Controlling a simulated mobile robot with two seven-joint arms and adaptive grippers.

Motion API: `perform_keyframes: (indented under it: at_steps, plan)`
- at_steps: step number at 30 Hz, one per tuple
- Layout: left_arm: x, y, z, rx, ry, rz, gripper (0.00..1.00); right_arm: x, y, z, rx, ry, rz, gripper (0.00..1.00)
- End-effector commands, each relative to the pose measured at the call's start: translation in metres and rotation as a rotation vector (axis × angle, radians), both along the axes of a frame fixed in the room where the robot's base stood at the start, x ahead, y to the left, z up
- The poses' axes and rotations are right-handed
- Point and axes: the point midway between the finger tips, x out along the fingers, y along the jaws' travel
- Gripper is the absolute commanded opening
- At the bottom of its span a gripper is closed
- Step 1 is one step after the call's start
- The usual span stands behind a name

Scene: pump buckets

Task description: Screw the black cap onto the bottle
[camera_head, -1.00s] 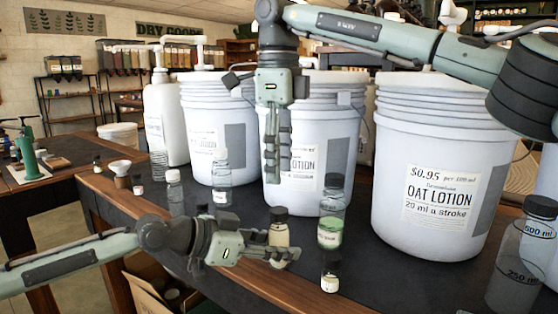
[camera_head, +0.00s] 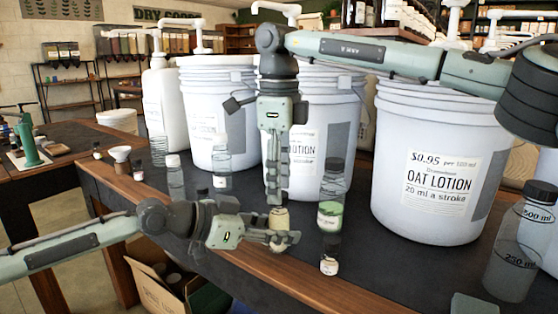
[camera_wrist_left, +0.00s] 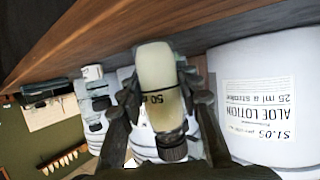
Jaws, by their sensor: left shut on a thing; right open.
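A small bottle (camera_head: 279,221) of cream-coloured liquid stands near the table's front edge. My left gripper (camera_head: 287,240) comes from the left and is shut on it. In the left wrist view the bottle (camera_wrist_left: 157,75), marked 50, appears upside down between the fingers. A black cap (camera_wrist_left: 172,148) sits at its neck end there; I cannot tell whether it is threaded on. My right gripper (camera_head: 277,200) points straight down over the bottle's top, open, with its fingertips at cap height. In the head view its fingers hide most of the cap.
Just right of the bottle stand a bottle of green liquid (camera_head: 330,213) and a small dark-capped bottle (camera_head: 329,262). Clear bottles (camera_head: 221,172) stand to the left. Large white lotion buckets (camera_head: 425,165) line the back. A cardboard box (camera_head: 160,290) lies below the table's wooden edge (camera_head: 255,280).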

Motion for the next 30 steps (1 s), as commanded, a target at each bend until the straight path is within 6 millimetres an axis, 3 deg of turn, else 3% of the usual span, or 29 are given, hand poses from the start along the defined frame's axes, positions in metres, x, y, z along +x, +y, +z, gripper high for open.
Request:
perform_keyframes:
  at_steps: [4,13,24,30]
  plan:
    - [0.0000,0.0000,-0.0002,0.001,0.000,0.000,0.00,0.0000,-0.0003,-0.0103,0.000,0.000,0.000,0.45]
    - [0.0000,0.0001,-0.0003,0.001,0.000,0.000,0.00,0.0000,-0.0003,-0.0121,0.000,0.000,-0.001,0.45]
    - [0.0000,0.0002,-0.0004,0.001,0.000,0.000,0.00,0.0000,-0.0002,-0.0118,0.001,0.000,-0.001,0.01]
    - [0.0000,0.0002,-0.0004,0.001,0.000,0.000,0.00,0.0000,-0.0001,-0.0117,0.001,0.000,-0.010,0.00]
